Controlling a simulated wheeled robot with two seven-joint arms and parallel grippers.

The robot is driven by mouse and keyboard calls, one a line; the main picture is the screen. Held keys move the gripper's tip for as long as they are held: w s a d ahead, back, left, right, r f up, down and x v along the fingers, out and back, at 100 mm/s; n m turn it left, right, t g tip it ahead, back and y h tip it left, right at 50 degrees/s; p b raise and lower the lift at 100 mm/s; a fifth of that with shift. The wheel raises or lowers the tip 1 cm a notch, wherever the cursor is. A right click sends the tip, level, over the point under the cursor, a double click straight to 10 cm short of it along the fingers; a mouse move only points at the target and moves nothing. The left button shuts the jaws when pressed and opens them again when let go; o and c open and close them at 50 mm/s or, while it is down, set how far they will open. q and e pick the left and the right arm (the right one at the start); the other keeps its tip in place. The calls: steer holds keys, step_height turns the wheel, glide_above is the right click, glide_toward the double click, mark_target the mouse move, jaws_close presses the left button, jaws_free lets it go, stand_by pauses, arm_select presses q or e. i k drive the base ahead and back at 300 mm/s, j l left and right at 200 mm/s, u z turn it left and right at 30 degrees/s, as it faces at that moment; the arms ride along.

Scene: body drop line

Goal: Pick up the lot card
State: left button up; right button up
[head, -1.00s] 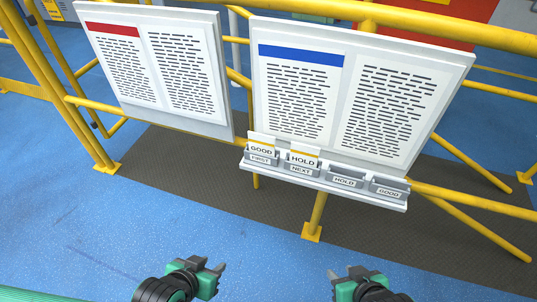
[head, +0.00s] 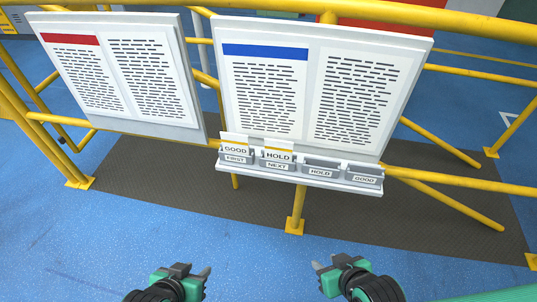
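Two lot cards stand in holders on a white shelf (head: 300,178) under the blue-headed board. One card reads GOOD (head: 235,149) and stands in the holder marked FIRST (head: 236,159). The other card reads HOLD (head: 278,155) and stands in the holder marked NEXT (head: 277,166). The holders marked HOLD (head: 321,172) and GOOD (head: 365,179) show no card. My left gripper (head: 207,271) is open and empty at the bottom, well below the shelf. My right gripper (head: 318,266) is open and empty at the bottom, to the right of the left one.
A blue-headed board (head: 315,90) and a red-headed board (head: 120,75) hang on yellow railings (head: 460,189). A yellow post (head: 296,212) stands below the shelf on a dark mat (head: 380,220). The blue floor (head: 110,245) in front is clear.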

mark_target(283, 150)
steer(key=z, duration=1.05)
steer(key=i+l+z, duration=0.1)
steer(key=l+z, duration=0.2)
steer(key=i+l+z, duration=0.15)
steer(key=l+z, duration=0.2)
steer(key=l, duration=0.15)
steer(key=i+l+z, duration=0.15)
steer(key=l+z, duration=0.15)
steer(key=u, duration=2.65)
